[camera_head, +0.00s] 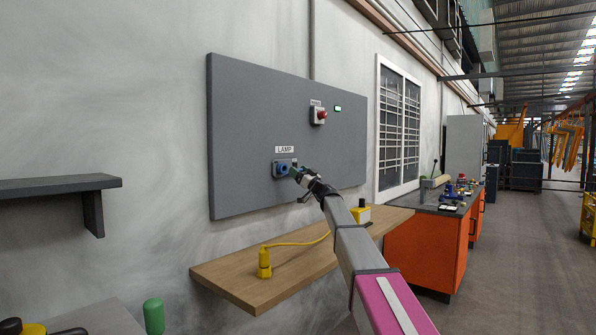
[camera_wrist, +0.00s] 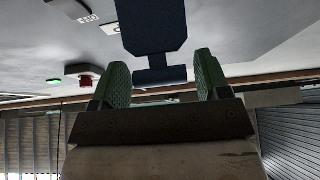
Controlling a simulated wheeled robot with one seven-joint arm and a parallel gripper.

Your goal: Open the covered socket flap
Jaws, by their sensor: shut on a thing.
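The covered socket (camera_head: 281,169) is a grey and blue unit on the grey wall panel, under a LAMP label (camera_head: 285,149). My gripper (camera_head: 297,172) is at its right side, in front of the panel. In the wrist view the dark blue flap (camera_wrist: 150,28) comes down from the top edge, with a narrower tab at its lower end. The green fingertips of my gripper (camera_wrist: 162,78) stand on both sides of this tab and are shut on it. How far the flap is swung from the socket is hard to tell, as my gripper partly covers it.
A red button (camera_head: 321,115) and green light (camera_head: 338,109) are higher on the panel. Below is a wooden shelf (camera_head: 225,283) with a yellow plug (camera_head: 264,263) and cable. An orange workbench (camera_head: 425,250) stands to the right. The air before the panel's left part is clear.

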